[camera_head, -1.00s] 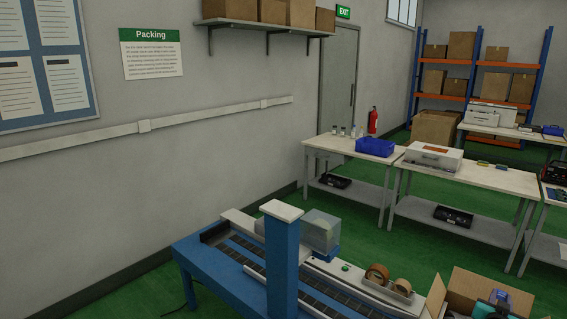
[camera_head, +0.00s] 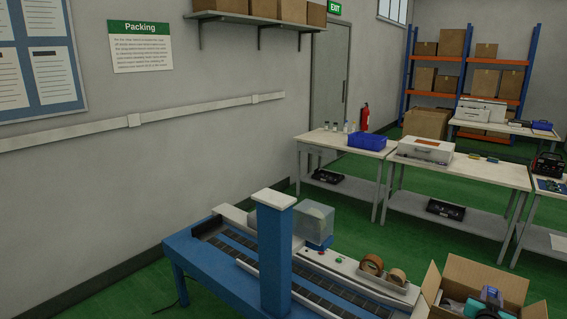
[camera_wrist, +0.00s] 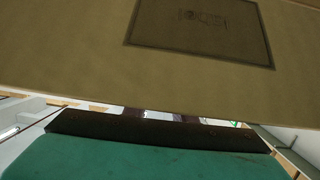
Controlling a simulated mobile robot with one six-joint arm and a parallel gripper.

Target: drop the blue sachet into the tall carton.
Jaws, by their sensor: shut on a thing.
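An open brown carton (camera_head: 462,273) with raised flaps stands at the lower right of the head view. I cannot tell whether it is the tall carton. A small blue piece (camera_head: 490,293), likely the sachet, shows at its opening beside dark and teal parts cut by the bottom edge. My gripper (camera_head: 503,312) seems to be there, shut, its fingers not clear. In the wrist view a cardboard surface (camera_wrist: 70,45) with a printed label fills the top, close to the camera. A teal surface (camera_wrist: 145,160) with a dark edge fills the bottom; I cannot tell what it is.
A blue conveyor bench (camera_head: 200,262) with a post (camera_head: 274,255) and tape rolls (camera_head: 372,264) stands left of the carton. White tables (camera_head: 465,170) stand behind, one with a blue bin (camera_head: 368,141). Green floor lies between them.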

